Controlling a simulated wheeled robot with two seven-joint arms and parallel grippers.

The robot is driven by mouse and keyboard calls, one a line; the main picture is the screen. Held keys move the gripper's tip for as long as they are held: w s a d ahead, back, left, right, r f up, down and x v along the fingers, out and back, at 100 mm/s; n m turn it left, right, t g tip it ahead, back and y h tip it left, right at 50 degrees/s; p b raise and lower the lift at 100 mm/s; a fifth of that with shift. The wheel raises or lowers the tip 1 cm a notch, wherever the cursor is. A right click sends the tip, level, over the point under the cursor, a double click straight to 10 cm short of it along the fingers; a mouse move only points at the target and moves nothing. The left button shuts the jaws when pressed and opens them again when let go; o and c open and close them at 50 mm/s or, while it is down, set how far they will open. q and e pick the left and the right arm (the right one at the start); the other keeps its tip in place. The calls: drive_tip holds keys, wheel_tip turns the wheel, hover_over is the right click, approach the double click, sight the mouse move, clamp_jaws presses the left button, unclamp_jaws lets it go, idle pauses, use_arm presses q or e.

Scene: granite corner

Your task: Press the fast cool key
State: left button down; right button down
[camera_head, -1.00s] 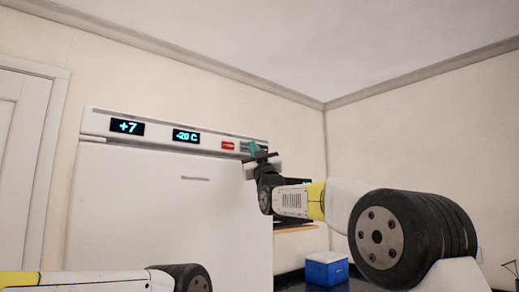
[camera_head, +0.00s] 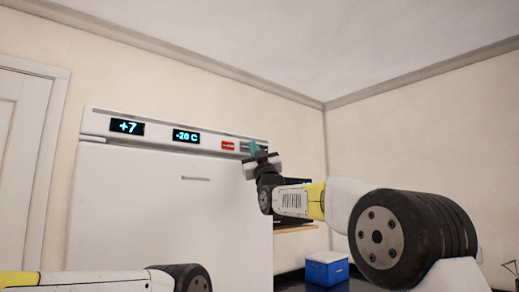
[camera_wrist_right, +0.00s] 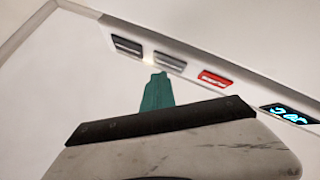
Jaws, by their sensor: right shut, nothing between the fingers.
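A white refrigerator (camera_head: 140,195) has a control strip along its top. The strip carries a red key (camera_head: 228,146) and a dark key (camera_head: 244,146), partly hidden by my right gripper. In the right wrist view a dark key (camera_wrist_right: 127,46), a grey key (camera_wrist_right: 170,61) and the red key (camera_wrist_right: 214,79) sit in a row; their labels are too small to read. My right gripper (camera_head: 255,148) is shut and empty, its teal fingertips (camera_wrist_right: 158,80) close below the grey key. I cannot tell if they touch the strip. My left gripper is out of view.
Two lit displays, "+7" (camera_head: 127,127) and "-20 C" (camera_head: 186,136), sit left of the keys. A door (camera_head: 22,150) is at the left.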

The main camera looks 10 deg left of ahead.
drive_tip(key=shift+a, duration=0.1)
idle(0.5)
drive_tip(key=shift+w+a, duration=0.25)
drive_tip(key=shift+w+a, duration=0.1)
drive_tip(key=shift+a, duration=0.05)
idle(0.4)
drive_tip(key=shift+s+d, duration=0.35)
drive_tip(key=shift+d, duration=0.15)
drive_tip(key=shift+d, duration=0.1)
drive_tip(key=shift+s+d, duration=0.95)
drive_tip(key=shift+d, duration=0.2)
drive_tip(key=shift+s+d, duration=0.9)
drive_tip(key=shift+d, duration=0.2)
